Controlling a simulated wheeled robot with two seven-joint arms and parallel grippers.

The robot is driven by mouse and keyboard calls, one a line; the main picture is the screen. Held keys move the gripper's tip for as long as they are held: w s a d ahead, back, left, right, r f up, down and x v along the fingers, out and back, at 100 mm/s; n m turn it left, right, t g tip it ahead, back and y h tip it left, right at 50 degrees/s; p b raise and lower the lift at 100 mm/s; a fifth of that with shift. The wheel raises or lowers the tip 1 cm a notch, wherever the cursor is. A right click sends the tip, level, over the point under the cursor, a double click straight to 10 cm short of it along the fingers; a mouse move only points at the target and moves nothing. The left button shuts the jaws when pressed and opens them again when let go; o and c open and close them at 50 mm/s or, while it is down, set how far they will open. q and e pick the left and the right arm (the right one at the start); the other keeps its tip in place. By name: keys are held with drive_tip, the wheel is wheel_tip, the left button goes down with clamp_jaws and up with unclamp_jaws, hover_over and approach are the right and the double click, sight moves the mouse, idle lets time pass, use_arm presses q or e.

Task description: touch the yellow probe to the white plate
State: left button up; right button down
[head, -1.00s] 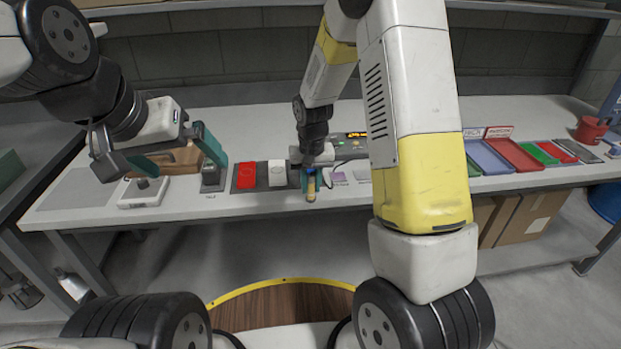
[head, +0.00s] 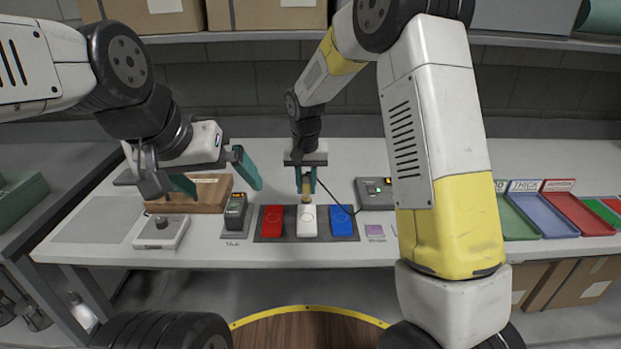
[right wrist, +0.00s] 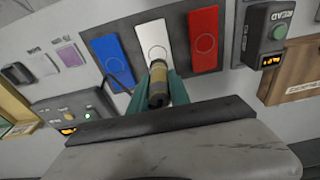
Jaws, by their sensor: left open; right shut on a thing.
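The white plate (head: 307,227) is the middle of three plates on a dark mat, with a circle marked on it; it also shows in the right wrist view (right wrist: 148,30). My right gripper (head: 306,182) is shut on the yellow probe (head: 306,193), held tip down over the far part of the white plate. In the right wrist view the probe (right wrist: 158,88) points at the plate's circle area. I cannot tell whether its tip touches. My left gripper (head: 216,176) is open and empty, above the left part of the bench.
The red plate (head: 272,221) and blue plate (head: 342,221) flank the white one. A READ-button box (right wrist: 266,40), a meter box (head: 374,193) with a cable, a wooden block (head: 205,193) and coloured trays (head: 540,212) stand around.

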sight(307, 199)
drive_tip(key=shift+f, duration=2.55)
drive_tip(key=shift+f, duration=0.6)
drive_tip(key=shift+s, duration=0.1)
drive_tip(key=shift+r, duration=3.55)
drive_tip(key=shift+d, duration=0.1)
